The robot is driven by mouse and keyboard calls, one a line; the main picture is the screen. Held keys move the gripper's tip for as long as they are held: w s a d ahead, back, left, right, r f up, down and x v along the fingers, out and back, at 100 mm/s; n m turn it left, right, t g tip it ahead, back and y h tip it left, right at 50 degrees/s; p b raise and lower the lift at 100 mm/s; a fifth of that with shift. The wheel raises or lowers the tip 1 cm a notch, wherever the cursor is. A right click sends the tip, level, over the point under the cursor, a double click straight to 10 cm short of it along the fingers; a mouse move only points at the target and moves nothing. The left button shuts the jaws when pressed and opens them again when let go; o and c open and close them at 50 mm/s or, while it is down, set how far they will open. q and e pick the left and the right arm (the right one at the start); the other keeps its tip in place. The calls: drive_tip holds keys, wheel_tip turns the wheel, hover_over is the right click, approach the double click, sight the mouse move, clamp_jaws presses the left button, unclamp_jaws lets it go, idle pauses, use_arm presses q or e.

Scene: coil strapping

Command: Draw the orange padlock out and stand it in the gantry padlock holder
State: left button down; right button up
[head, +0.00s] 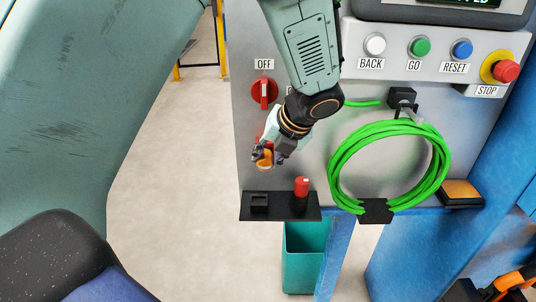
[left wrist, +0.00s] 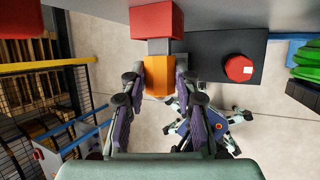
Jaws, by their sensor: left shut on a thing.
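The orange padlock (head: 265,159) is held in my left gripper (head: 268,157), in front of the grey panel. In the left wrist view, the orange padlock (left wrist: 158,78) sits between the two fingers of my left gripper (left wrist: 157,95), which are shut on it. A grey piece shows between the padlock and a red block (left wrist: 157,20); I cannot tell whether they touch. Below the gripper in the head view is a black shelf (head: 281,212) with a small black square holder (head: 258,202) on its left, apart from the padlock. My right gripper is not in view.
A red cylinder (head: 301,187) stands on the shelf's right part. A red OFF switch (head: 264,93) is on the panel above. A green cable coil (head: 345,170) hangs to the right. A teal bin (head: 300,262) stands below. Floor at left is clear.

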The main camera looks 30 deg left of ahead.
sight(268, 167)
use_arm(q)
drive_tip(key=shift+w+a, duration=0.1)
idle(0.3)
drive_tip(key=shift+s+d+r+p, duration=0.1)
drive_tip(key=shift+s+d+p, duration=0.25)
drive_tip(key=shift+s+p, duration=0.25)
drive_tip(key=shift+s+d+r+p, duration=0.1)
drive_tip(key=shift+s+d+p, duration=0.25)
drive_tip(key=shift+s+p, duration=0.15)
drive_tip(key=shift+s+d+f+p, duration=0.15)
drive_tip(key=shift+s+d+p, duration=0.25)
drive_tip(key=shift+s+p, duration=0.25)
drive_tip(key=shift+s, duration=0.1)
idle(0.6)
